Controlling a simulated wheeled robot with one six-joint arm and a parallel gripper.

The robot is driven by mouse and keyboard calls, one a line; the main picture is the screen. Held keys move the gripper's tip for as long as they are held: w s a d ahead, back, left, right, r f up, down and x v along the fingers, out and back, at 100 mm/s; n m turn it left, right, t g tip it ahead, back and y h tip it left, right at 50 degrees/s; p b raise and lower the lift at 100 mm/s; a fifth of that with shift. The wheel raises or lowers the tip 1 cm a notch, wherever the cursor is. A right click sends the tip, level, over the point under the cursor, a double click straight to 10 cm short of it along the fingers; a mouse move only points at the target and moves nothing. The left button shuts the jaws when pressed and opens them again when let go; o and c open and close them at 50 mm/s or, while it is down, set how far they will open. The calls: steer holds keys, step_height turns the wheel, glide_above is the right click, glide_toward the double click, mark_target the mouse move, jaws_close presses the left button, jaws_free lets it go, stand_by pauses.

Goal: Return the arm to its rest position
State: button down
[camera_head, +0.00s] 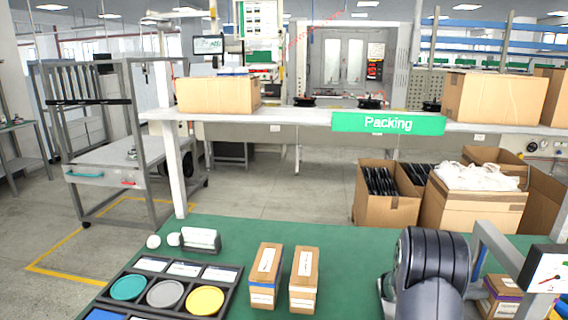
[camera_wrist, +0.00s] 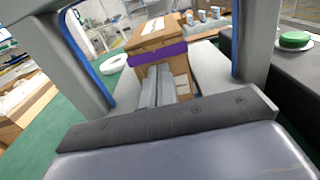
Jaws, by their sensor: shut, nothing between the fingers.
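My gripper (camera_wrist: 158,88) shows in the middle of the wrist view with its two grey fingers together and nothing between them. A cardboard box with a purple band (camera_wrist: 158,54) stands just beyond the fingertips; I cannot tell whether they touch it. A purple-banded box also shows at the lower right of the head view (camera_head: 503,285), partly hidden. My arm (camera_head: 432,262) rises at the lower right of the head view, over the green table (camera_head: 345,240). My fingers cannot be made out in the head view.
A black tray (camera_head: 236,288) with teal, grey and yellow discs lies at the table's left. Open cartons (camera_head: 388,208) stand beyond the table. In the wrist view a green disc (camera_wrist: 294,39) lies right.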

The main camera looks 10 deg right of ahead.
steer(key=shift+v, duration=2.1)
